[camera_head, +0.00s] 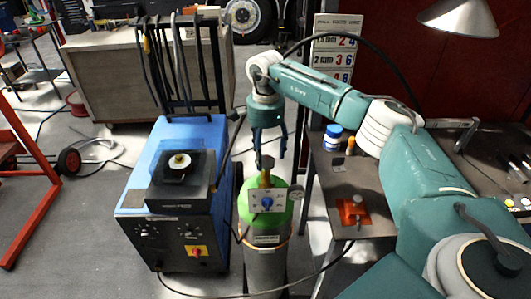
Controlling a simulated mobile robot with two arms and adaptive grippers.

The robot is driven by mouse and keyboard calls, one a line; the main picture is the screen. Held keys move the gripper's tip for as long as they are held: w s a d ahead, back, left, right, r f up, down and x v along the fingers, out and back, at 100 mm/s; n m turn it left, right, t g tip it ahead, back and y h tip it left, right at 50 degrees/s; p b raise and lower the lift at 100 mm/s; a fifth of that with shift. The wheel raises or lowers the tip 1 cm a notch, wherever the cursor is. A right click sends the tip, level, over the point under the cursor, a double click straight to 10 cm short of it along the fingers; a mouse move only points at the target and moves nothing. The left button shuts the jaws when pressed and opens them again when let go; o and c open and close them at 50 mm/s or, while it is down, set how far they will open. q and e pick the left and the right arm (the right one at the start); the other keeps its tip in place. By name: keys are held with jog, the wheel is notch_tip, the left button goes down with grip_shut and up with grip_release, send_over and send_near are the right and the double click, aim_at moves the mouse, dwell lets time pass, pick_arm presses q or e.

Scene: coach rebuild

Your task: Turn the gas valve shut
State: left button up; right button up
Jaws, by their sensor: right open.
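A gas cylinder (267,268) with a green shoulder stands upright in the middle of the head view. A brass-coloured valve (266,179) is at its top. A pale plate with a blue knob (267,202) sits on its front, and a small round gauge (296,192) is at its right. My right gripper (270,157) points down over the valve, open, with its fingertips near the valve's top. I cannot tell whether they touch it. My left gripper is not in view.
A blue machine (140,235) with a black box on top stands close at the left of the cylinder. A hose runs over the floor.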

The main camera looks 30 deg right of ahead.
jog(key=shift+f, duration=0.85)
jog(key=shift+a, duration=0.1)
jog(key=c, duration=1.2)
jog(key=shift+o, duration=0.2)
